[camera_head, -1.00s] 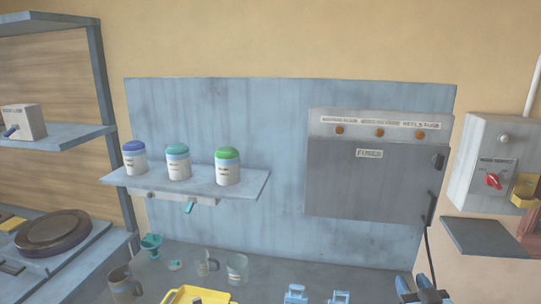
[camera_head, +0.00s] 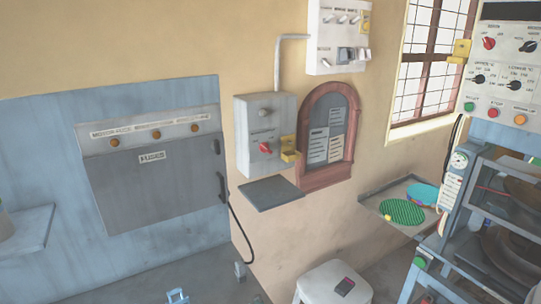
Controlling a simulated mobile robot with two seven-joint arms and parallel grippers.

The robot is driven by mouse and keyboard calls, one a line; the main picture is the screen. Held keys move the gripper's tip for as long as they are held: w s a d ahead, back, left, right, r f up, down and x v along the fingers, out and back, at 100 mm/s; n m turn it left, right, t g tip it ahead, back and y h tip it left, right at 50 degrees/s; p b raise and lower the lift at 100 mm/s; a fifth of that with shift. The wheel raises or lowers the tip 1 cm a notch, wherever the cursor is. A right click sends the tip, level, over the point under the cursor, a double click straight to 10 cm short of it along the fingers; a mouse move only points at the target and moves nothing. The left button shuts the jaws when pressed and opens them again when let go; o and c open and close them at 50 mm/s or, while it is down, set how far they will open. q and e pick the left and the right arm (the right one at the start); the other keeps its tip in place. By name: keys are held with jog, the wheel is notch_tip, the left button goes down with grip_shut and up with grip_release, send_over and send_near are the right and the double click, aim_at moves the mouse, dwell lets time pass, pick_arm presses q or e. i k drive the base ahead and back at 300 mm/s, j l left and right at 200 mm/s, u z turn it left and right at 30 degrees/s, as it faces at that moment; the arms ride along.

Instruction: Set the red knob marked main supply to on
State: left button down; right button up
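A red knob (camera_head: 265,147) sits on the lower front of a grey wall box (camera_head: 255,112), right of the fuse cabinet. It looks turned at a slant; its marking is too small to read. A yellow bracket-like part (camera_head: 289,149) is fixed just right of it, and a pale round lamp or button (camera_head: 264,113) sits above. Another red knob (camera_head: 488,43) is on the control panel at the far right; its label is not legible. Neither of my grippers can be made out in this view.
A dark shelf (camera_head: 270,194) juts out below the box. The fuse cabinet (camera_head: 155,180) hangs to its left, with a black cable beside it. A stool (camera_head: 330,283) and the press (camera_head: 490,215) stand right. The bench (camera_head: 130,285) runs along the lower left.

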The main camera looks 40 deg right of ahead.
aim_at(264, 148)
jog(key=z, duration=1.1)
